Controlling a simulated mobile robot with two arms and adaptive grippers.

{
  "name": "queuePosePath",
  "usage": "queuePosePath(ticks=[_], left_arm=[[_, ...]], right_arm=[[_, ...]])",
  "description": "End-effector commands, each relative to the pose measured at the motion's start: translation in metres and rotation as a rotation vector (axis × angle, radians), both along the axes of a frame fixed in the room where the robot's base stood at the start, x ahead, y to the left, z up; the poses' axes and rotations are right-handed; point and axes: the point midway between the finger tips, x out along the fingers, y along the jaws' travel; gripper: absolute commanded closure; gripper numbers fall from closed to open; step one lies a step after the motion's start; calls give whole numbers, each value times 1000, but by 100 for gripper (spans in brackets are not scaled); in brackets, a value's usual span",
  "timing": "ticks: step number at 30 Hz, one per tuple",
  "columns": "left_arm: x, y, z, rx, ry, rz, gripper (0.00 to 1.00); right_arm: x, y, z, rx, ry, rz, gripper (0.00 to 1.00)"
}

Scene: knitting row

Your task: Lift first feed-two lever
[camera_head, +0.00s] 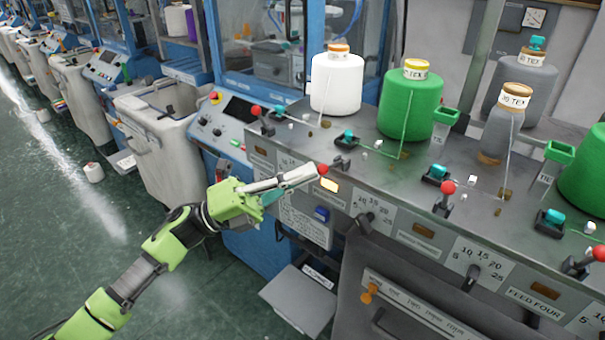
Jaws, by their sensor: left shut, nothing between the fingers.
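My left gripper (314,173) reaches in from the left with its fingers shut and nothing between them. Its tips are at a red ball knob (323,169) on the front of the grey machine panel, just above a lit yellow indicator (330,184). I cannot tell whether the tips touch the knob, and its lever stem is hidden. Other red-knobbed levers stand along the panel: one to the left (256,110), one to the right (447,189), one at the right edge (598,253). The feed-two label is not readable. My right gripper is not in view.
White (336,85), green (409,105) and grey (500,130) yarn cones stand on the panel top, with thin yarns running down. Dials (370,220) line the front face. A pale bin (160,130) stands at left. The green floor beneath my arm is open.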

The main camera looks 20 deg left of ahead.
Motion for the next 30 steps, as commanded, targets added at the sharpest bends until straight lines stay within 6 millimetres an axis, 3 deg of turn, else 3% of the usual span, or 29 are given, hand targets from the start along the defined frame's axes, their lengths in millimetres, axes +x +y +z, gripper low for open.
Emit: queuePosePath(ticks=[11, 19, 24, 30], left_arm=[[1, -1, 13, 15, 41, -1, 100], [6, -2, 33, 19, 46, -1, 100], [11, -5, 45, 65, 173, -1, 100], [20, -7, 55, 62, 168, -1, 100]], right_arm=[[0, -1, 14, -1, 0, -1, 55], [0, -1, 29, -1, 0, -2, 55], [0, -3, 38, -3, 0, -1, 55], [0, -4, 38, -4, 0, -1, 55]])
